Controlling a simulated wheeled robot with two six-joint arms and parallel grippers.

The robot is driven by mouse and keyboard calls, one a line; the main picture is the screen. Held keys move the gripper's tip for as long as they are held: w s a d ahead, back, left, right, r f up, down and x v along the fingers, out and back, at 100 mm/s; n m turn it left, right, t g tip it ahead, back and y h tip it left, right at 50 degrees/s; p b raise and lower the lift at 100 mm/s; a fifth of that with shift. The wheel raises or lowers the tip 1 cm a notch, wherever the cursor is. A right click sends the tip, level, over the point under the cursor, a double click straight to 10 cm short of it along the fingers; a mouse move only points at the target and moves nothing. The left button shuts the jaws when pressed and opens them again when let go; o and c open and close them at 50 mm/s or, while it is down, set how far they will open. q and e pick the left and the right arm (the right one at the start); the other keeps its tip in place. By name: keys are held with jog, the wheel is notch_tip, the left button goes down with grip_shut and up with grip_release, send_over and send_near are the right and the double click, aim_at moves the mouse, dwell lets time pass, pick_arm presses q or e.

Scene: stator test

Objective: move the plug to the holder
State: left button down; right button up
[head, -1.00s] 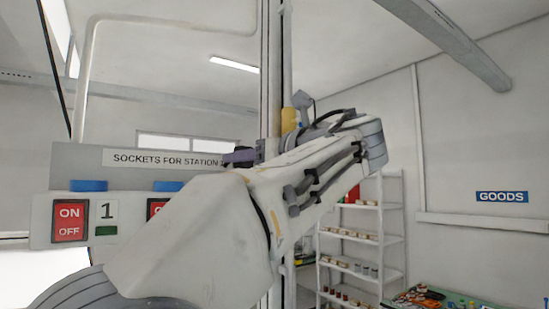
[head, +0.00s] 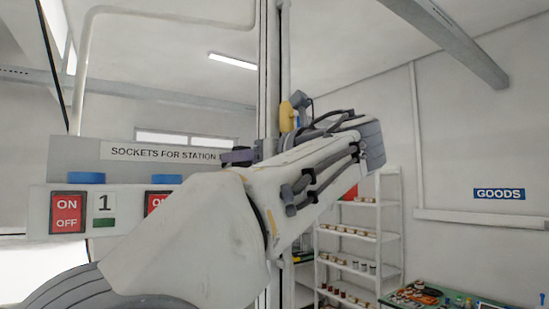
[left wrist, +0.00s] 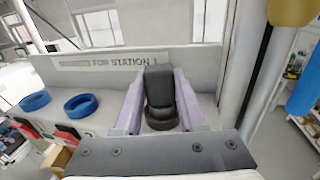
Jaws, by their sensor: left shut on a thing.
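The black plug (left wrist: 159,88) stands between the two purple fingers of my left gripper (left wrist: 161,105) in the left wrist view, and the gripper is shut on it. A dark ring (left wrist: 162,123) shows at the plug's lower end; I cannot tell whether the plug sits in it or just above it. The plug is hidden there. I cannot make out the holder for certain. My right gripper is out of view.
Blue socket rings (left wrist: 82,105) line the box to the left of the plug. Red ON/OFF switches (head: 67,212) are on its front. A pale column (head: 270,75) rises beside the box, with a yellow part (head: 287,116) near it. White shelves (head: 387,225) stand behind at right.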

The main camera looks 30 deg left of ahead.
pick_arm(q)
jog(key=shift+f, duration=0.2)
jog(key=shift+c, duration=2.1)
grip_release()
jog(key=s+d+b, duration=0.2)
jog(key=d, duration=0.8)
jog(key=shift+d, duration=0.15)
